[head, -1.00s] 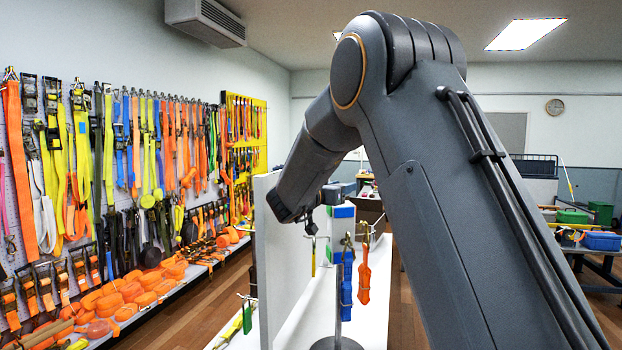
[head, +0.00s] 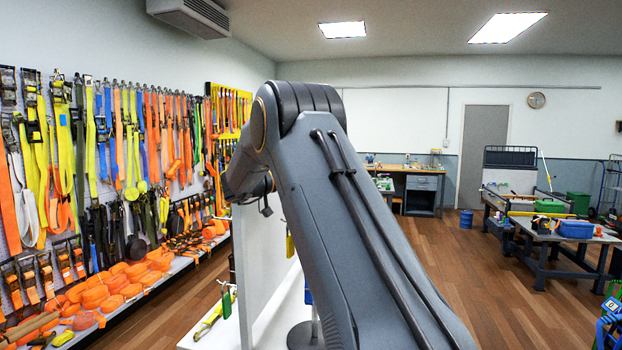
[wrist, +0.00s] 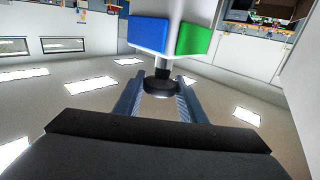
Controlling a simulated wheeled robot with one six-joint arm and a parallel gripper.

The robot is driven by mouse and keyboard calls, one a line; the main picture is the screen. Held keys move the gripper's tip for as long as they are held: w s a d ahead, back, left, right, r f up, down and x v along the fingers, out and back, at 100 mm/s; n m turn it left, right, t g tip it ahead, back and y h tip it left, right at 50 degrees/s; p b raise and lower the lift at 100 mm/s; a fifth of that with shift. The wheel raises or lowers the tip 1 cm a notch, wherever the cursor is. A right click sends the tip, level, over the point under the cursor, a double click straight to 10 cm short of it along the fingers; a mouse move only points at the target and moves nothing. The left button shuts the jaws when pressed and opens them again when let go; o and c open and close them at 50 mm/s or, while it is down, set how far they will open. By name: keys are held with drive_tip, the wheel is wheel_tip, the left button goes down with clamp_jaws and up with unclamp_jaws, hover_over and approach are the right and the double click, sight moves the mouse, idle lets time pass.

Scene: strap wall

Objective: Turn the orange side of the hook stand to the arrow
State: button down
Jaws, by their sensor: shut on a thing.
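The hook stand is mostly hidden behind my arm in the head view. Part of its round grey base (head: 300,336) shows there, with a yellow hanging item (head: 290,244) and a sliver of blue beside my arm. In the wrist view, the stand's white head has a blue side (wrist: 148,34) and a green side (wrist: 193,40), with a black knob (wrist: 160,86) at its end. My gripper (wrist: 157,90) is shut on this knob, one finger at each side. The orange side and the arrow are not in sight.
A white upright panel (head: 262,260) stands left of the stand on a white counter. A strap wall fills the left. Open wooden floor and workbenches (head: 410,182) are on the right.

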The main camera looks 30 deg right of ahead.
drive_tip(key=shift+r, duration=0.2)
drive_tip(key=c, duration=1.2)
unclamp_jaws()
drive_tip(key=shift+s+d, duration=0.1)
drive_tip(key=shift+d, duration=0.05)
drive_tip(key=shift+f, duration=0.1)
wheel_tip(320, 180, up, 10)
drive_tip(key=b, duration=0.4)
drive_tip(key=shift+c, duration=0.3)
